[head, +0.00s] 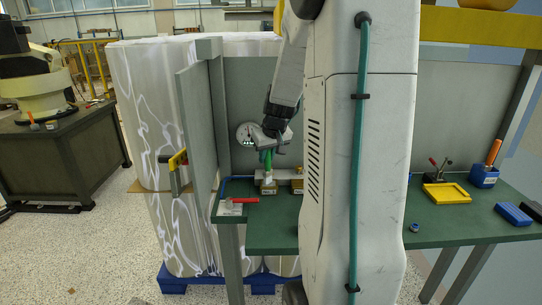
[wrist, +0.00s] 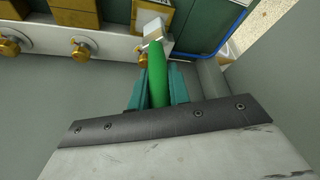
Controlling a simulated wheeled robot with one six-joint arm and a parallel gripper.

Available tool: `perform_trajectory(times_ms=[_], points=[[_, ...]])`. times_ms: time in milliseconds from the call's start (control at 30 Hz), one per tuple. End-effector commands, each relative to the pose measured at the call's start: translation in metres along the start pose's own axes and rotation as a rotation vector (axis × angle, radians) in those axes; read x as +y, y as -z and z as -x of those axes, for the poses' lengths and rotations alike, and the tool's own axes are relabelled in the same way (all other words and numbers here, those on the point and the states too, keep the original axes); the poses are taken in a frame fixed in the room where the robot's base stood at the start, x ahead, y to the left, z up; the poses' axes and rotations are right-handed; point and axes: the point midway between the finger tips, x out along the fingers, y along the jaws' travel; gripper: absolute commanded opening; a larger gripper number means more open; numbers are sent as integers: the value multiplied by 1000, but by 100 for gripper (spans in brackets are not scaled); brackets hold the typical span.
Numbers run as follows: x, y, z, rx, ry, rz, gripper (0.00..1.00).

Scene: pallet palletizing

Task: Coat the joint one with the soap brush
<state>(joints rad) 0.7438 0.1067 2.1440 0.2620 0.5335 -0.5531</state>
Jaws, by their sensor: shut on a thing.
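My gripper (head: 269,148) is shut on the green handle of the soap brush (head: 266,158). In the wrist view, teal fingers (wrist: 158,90) close on both sides of the green handle (wrist: 157,72). The brush's pale end (wrist: 153,29) points away from the gripper, over a grey bar with brass fittings. The fittings show as a left one (wrist: 9,46), a middle one (wrist: 80,49) and a right one (wrist: 141,54), the last partly hidden by the brush. I cannot tell which is joint one, or whether the brush touches the right fitting.
The green bench (head: 270,233) has a grey back panel with a round gauge (head: 245,134). A red-handled tool (head: 245,200) lies at its left. Right of my arm are a yellow tray (head: 447,195), a blue holder (head: 484,178) and a blue block (head: 514,213). Wrapped stacks (head: 150,100) stand left.

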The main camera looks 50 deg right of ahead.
Motion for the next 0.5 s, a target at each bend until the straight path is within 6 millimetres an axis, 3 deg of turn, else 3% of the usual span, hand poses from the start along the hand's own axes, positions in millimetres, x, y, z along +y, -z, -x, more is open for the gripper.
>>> perform_trajectory(times_ms=[233, 500], points=[[-14, 6, -5, 0, 1, 2, 0], [-9, 2, -6, -3, 0, -1, 0]])
